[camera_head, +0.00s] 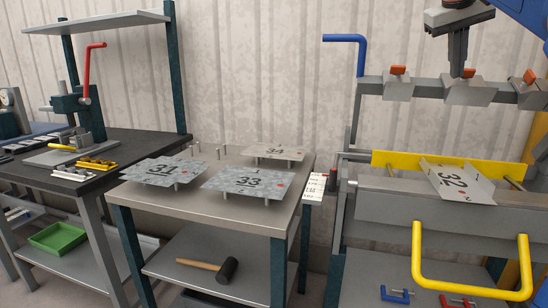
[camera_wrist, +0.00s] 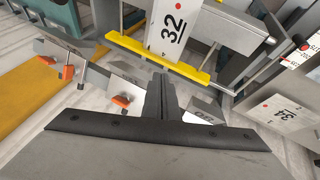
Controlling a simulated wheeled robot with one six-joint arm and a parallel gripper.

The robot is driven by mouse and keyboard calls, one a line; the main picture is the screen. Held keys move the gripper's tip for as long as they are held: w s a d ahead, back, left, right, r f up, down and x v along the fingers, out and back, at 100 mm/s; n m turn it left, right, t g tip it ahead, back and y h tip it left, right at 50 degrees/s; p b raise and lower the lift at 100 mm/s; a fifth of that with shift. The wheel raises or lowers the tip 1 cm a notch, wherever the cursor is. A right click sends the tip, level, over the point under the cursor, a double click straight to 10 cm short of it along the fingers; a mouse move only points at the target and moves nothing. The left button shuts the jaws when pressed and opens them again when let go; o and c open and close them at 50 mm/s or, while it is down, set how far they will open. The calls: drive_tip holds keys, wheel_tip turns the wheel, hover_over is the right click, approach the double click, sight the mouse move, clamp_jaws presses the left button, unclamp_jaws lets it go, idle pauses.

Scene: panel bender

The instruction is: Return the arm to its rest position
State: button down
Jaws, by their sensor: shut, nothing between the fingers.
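My gripper (camera_head: 457,70) is at the top right of the head view, in front of the row of clamped blocks on the bender's upper beam. Its fingers point down and are shut with nothing between them. In the wrist view my gripper (camera_wrist: 163,92) shows as dark fingers pressed together. The bent plate marked 32 (camera_head: 456,183) lies on the bender (camera_head: 390,208) below it, against the yellow bar (camera_head: 398,162). The plate 32 also shows in the wrist view (camera_wrist: 173,32), beyond the fingertips and apart from them.
A table (camera_head: 292,210) left of the bender holds flat plates 31 (camera_head: 163,172), 33 (camera_head: 248,182) and 34 (camera_head: 273,152) on pegs. A blue handle (camera_head: 345,40) and a yellow handle (camera_head: 470,291) stick out from the bender. A workbench (camera_head: 128,142) stands at the far left.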

drive_tip(key=s+a+f+y, duration=0.1)
drive_tip(key=s+a+f, duration=0.4)
drive_tip(key=s+f, duration=0.4)
drive_tip(key=s+a+f+n+y, duration=0.1)
drive_tip(key=s+a+f, duration=0.3)
drive_tip(key=f, duration=1.8)
drive_tip(key=s+a+f+y, duration=0.2)
drive_tip(key=s+a+f, duration=0.3)
drive_tip(key=s+f, duration=1)
drive_tip(key=shift+a+f+t+y, duration=0.3)
drive_tip(key=shift+a+f+t, duration=0.1)
drive_tip(key=shift+f, duration=0.15)
